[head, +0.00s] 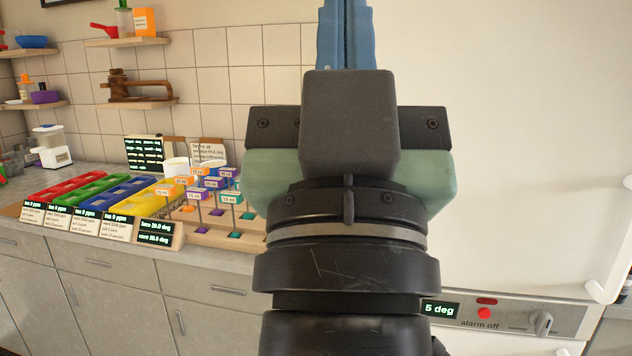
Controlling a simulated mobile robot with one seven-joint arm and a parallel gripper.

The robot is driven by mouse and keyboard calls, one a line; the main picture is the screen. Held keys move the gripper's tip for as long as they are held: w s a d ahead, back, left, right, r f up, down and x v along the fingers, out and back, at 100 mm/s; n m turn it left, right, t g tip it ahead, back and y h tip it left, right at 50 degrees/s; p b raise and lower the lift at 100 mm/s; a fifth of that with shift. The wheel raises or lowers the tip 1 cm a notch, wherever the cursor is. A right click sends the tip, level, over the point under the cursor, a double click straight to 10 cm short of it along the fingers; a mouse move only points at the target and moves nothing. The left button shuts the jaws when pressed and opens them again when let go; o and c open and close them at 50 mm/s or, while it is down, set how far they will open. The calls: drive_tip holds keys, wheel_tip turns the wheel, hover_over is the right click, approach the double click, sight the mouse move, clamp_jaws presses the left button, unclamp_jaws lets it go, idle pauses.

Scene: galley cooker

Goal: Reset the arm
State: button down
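My gripper (346,34) points upward in the middle of the head view, large and close to the camera. Its two blue fingers lie side by side with no gap that I can see, so it looks shut. No object shows between them, but the fingertips run out past the top edge. The dark wrist and pale green hand body fill the centre and hide part of the counter and wall. The gripper is apart from the things on the counter.
A counter (60,248) at the left holds red, green, blue and yellow trays (150,197), a wooden rack (222,232) with labelled pieces, and small displays (157,233). Shelves (140,103) hang above. At the right stand a white panel (540,130) and a control panel (510,317) reading "alarm off".

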wheel_tip(320, 180, up, 15)
drive_tip(key=s+a+y+p, duration=0.1)
drive_tip(key=s+p, duration=0.1)
drive_tip(key=p, duration=1.3)
drive_tip(key=shift+a, duration=0.4)
